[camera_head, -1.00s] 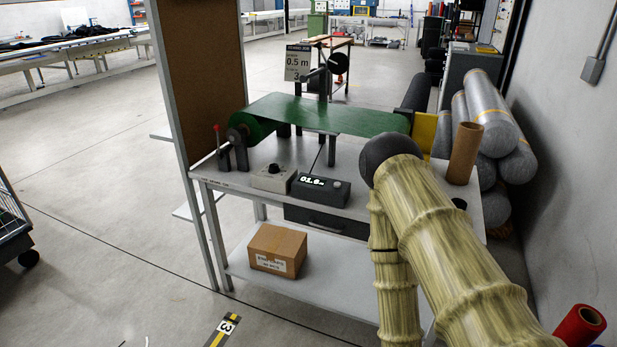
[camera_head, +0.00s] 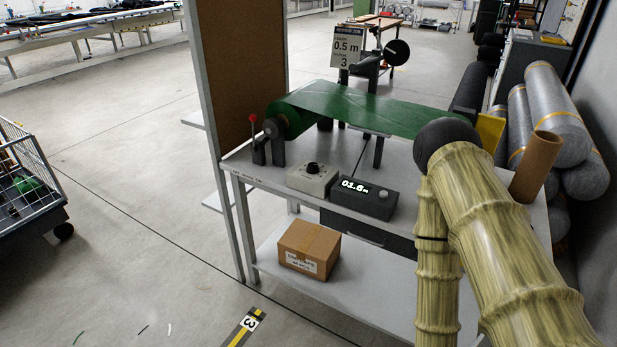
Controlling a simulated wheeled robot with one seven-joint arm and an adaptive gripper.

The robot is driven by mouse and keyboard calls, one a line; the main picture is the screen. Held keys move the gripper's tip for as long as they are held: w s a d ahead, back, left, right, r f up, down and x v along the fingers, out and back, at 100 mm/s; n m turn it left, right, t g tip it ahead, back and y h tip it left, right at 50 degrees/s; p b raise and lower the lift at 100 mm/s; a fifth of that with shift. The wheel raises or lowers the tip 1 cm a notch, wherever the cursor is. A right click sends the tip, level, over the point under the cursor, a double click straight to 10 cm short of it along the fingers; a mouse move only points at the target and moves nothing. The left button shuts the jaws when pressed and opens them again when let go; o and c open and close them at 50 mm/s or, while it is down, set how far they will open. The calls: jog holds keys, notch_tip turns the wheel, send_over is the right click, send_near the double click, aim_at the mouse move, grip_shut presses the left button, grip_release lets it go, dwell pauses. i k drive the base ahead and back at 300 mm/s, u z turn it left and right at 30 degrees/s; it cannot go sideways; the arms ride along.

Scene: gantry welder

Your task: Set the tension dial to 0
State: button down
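A black dial knob (camera_head: 312,168) sits on top of a small light-grey box (camera_head: 310,182) on the workbench, likely the tension dial. Its pointer and scale marks are too small to read. Next to it on the right is a dark box with a lit display (camera_head: 361,188) reading about 01.6 and a round grey knob (camera_head: 383,194). My arm, with a bamboo-like surface and a dark round joint, rises at the right in front of the bench. My gripper is out of view.
A green belt (camera_head: 365,108) runs above the grey bench (camera_head: 268,194). A red-tipped lever (camera_head: 254,130) stands at its left end. A cardboard box (camera_head: 309,249) is on the lower shelf. A brown panel (camera_head: 246,70) borders the bench's left. Open floor (camera_head: 130,220) lies front left; a wire cart (camera_head: 30,185) stands there.

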aim_at(312, 168)
jog(key=u, duration=0.05)
jog(key=k, duration=0.65)
jog(key=u, duration=0.65)
jog(key=i, duration=1.15)
jog(key=z, duration=0.3)
